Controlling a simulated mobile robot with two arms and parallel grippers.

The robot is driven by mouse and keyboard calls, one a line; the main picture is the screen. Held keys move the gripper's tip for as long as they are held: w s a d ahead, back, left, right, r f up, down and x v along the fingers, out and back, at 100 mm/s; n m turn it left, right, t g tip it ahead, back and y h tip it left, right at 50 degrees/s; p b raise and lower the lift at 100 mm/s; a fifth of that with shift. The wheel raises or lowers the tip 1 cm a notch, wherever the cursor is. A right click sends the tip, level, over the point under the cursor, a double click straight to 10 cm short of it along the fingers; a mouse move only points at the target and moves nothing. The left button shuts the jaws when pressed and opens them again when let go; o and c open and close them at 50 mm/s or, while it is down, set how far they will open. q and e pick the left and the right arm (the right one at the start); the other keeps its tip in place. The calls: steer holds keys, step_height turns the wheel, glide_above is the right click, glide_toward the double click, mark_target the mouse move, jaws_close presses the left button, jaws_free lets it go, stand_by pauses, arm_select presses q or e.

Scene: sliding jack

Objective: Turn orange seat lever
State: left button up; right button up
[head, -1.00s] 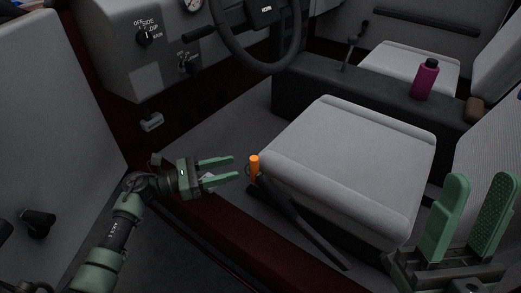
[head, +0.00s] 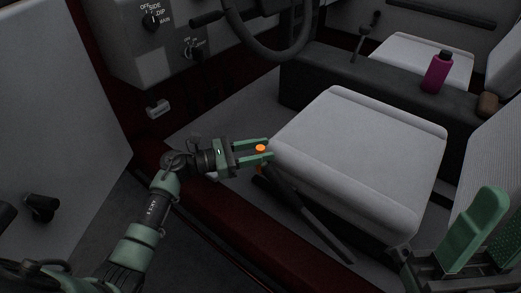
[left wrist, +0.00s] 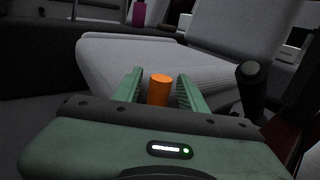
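The orange seat lever (head: 260,148) sticks up at the front left corner of the grey seat (head: 365,150). In the head view my left gripper (head: 263,150) is open, with one finger on each side of the lever's orange top. The left wrist view shows the orange lever (left wrist: 160,88) between the two green fingers, with a visible gap on each side. My right gripper (head: 492,240) is at the lower right of the head view, its fingers apart and empty, partly cut off by the frame.
A dark bar (head: 310,222) runs along the seat's lower side. The steering wheel (head: 270,45) and a control panel (head: 150,40) are above left. A magenta bottle (head: 437,73) stands on the dark console behind the seat. Bare floor (head: 225,115) lies left of the seat.

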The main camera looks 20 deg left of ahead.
arm_select(q)
jaws_close()
stand_by(1.2)
